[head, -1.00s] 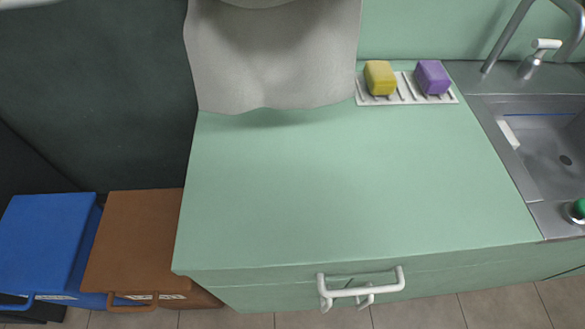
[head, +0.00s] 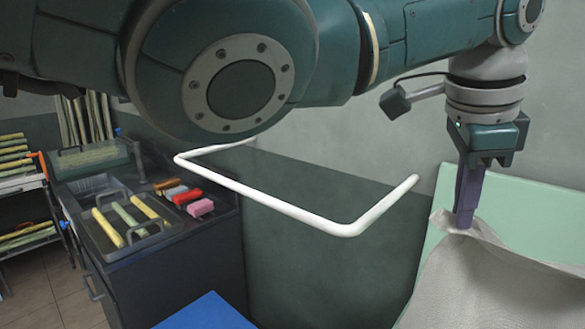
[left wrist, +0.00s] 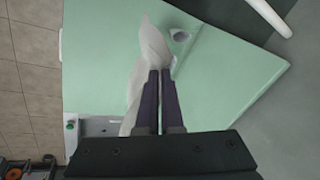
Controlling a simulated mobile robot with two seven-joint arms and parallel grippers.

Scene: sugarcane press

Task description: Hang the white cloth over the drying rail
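The white cloth (head: 470,280) hangs from my left gripper (head: 463,222) at the right of the head view, above the green counter. The gripper is shut on the cloth's upper edge, and the cloth's lower part runs out of the picture. In the left wrist view the two fingers (left wrist: 159,80) are close together with the cloth (left wrist: 150,45) at their tips. The drying rail (head: 290,205) is a bare white tube that stands out from the wall, left of the gripper and the cloth. A piece of white tube, likely the rail (left wrist: 268,15), shows in the left wrist view. My right gripper is out of view.
A dark cabinet at the left carries a tray (head: 125,253) with yellow and green sticks, and coloured blocks (head: 186,195). A shelf with more sticks (head: 25,238) stands at the far left. A blue box (head: 205,312) lies below the rail. The green counter (head: 520,210) is at the right.

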